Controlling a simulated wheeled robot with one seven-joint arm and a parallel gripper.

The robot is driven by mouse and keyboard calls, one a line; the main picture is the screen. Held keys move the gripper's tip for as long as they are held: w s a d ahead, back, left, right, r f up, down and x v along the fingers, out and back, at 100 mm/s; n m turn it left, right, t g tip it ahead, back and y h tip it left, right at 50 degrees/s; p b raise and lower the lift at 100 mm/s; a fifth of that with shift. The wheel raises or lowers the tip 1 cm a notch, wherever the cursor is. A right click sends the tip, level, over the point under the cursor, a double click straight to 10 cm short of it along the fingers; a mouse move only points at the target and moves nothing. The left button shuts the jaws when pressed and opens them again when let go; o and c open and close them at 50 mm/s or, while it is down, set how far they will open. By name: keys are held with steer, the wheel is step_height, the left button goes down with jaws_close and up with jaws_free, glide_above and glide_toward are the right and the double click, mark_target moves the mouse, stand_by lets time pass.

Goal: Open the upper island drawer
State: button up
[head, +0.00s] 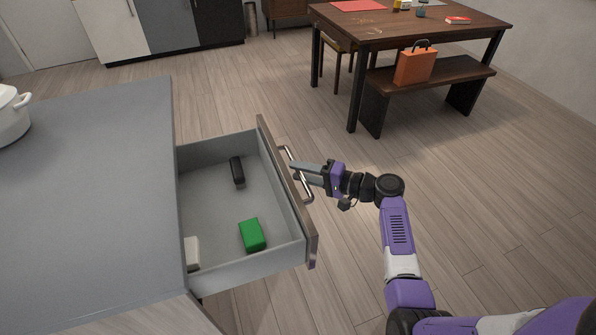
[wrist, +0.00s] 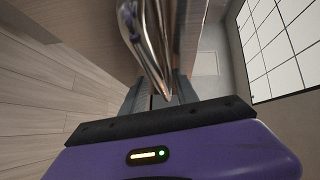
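The upper island drawer (head: 223,271) is pulled well out of the grey-topped island, and its inside shows. Its front panel (head: 287,190) carries a bar handle (head: 307,190). My gripper (head: 297,171) is at the handle, its two grey fingers reaching across the bar from the outer side. In the wrist view the shiny handle (wrist: 150,55) runs down between the two fingers (wrist: 160,92), and the fingers appear closed on it. The exact contact is partly hidden by the gripper body.
In the drawer lie a black object (head: 237,172), a green block (head: 252,235) and a white item (head: 192,252). A white pot (head: 12,118) stands on the island top (head: 90,200). A bench (head: 440,77) with an orange bag (head: 414,66) stands far off. The floor between is clear.

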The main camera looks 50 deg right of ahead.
steer(key=f+v, duration=0.1)
steer(key=v, duration=0.5)
steer(key=shift+s+r, duration=0.4)
steer(key=shift+r, duration=0.15)
steer(key=shift+d, duration=0.25)
steer(key=d+m+h, duration=0.1)
steer(key=d+h, duration=0.2)
steer(key=d, duration=0.2)
steer(key=s+a+f+n+g+h, duration=0.2)
steer(key=s+f+g+h, duration=0.1)
steer(key=s+h, duration=0.35)
steer(key=s+a+r+n+y, duration=0.1)
steer(key=s+a+r+n, duration=0.2)
steer(key=s+a, duration=0.4)
steer(key=s+a+r+n+t+y, duration=0.1)
steer(key=s+a+r+n, duration=0.3)
steer(key=a, duration=1)
steer(key=s+a+r+n+y, duration=0.3)
steer(key=s+a+r+n, duration=0.1)
steer(key=s+a, duration=0.6)
steer(key=shift+a+r+n+t, duration=0.25)
steer(key=shift+a+n+t, duration=0.25)
steer(key=shift+n, duration=0.3)
